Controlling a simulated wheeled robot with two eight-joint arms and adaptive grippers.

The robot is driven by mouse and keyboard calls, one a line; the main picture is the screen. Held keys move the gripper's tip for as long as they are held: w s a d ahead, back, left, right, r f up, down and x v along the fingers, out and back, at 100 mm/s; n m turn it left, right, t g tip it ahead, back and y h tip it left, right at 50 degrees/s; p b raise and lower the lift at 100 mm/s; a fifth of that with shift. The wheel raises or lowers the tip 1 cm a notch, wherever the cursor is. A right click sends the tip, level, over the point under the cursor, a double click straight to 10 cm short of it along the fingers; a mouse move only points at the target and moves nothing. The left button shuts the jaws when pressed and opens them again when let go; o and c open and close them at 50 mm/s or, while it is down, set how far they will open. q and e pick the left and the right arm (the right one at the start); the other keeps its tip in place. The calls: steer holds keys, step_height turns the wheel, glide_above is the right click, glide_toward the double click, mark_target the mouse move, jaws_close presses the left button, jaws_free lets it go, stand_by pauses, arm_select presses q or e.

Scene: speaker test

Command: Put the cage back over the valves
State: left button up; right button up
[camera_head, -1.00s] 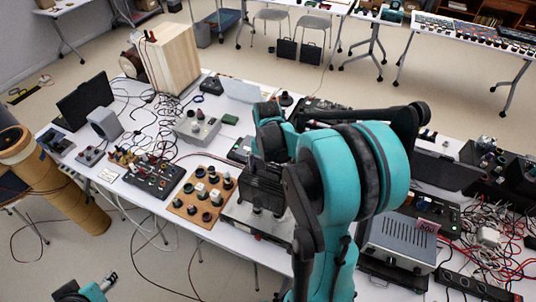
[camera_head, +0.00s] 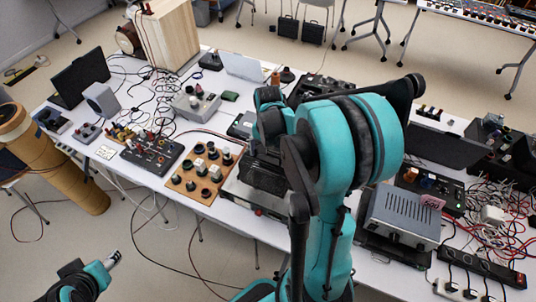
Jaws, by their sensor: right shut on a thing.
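The black cage (camera_head: 263,174) is in the middle of the head view, over the silver valve amplifier chassis (camera_head: 238,191). Its lower edge is at or just above the chassis top; I cannot tell whether it touches. No valves show beneath it. My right gripper (camera_head: 268,135) is above the cage and shut on it. Its fingers are dark and partly hidden by my teal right arm, which also covers the right end of the chassis. My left gripper (camera_head: 113,258) is at the lower left, off the table and far from the cage. Its jaw opening is unclear.
A wooden board with several knobs (camera_head: 189,186) lies just left of the chassis. A black mixer (camera_head: 152,155) lies farther left. A silver power unit (camera_head: 402,217) and tangled wires (camera_head: 480,190) are at the right. A grey box (camera_head: 196,104) stands behind.

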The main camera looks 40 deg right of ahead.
steer(key=shift+f+b, duration=3.05)
steer(key=shift+f, duration=0.8)
steer(key=shift+a+f+b, duration=0.1)
steer(key=shift+f+b, duration=0.25)
steer(key=shift+b, duration=0.05)
steer(key=o, duration=1.7)
